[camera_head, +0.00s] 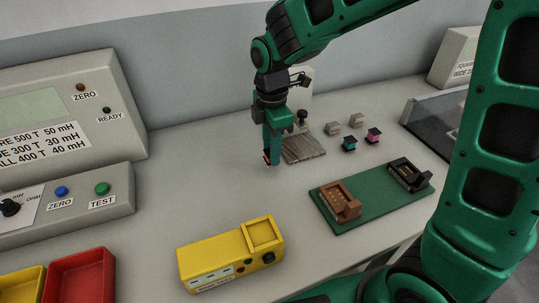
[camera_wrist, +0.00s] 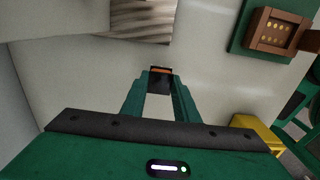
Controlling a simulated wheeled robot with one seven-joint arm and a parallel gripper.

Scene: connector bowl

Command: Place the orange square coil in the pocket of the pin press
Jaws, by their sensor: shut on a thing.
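My gripper (camera_head: 268,160) points down above the grey table, just in front and to the left of a ridged grey-brown base. It is shut on the orange square coil (camera_head: 265,157). In the wrist view the coil's orange edge (camera_wrist: 160,69) shows between the fingertips, with a dark part below it; the fingers hide much of it. What seems to be the pin press is the ridged base (camera_head: 304,149) with a pale upright and a black knob behind it. The base also shows in the wrist view (camera_wrist: 142,22). Its pocket cannot be made out.
Several small parts, one teal (camera_head: 349,143) and one pink-topped (camera_head: 374,134), stand right of the base. A green board (camera_head: 365,207) carries a brown connector (camera_head: 341,200) and a black one (camera_head: 408,172). A yellow box (camera_head: 215,261) stands in front; red bin (camera_head: 81,279) at left.

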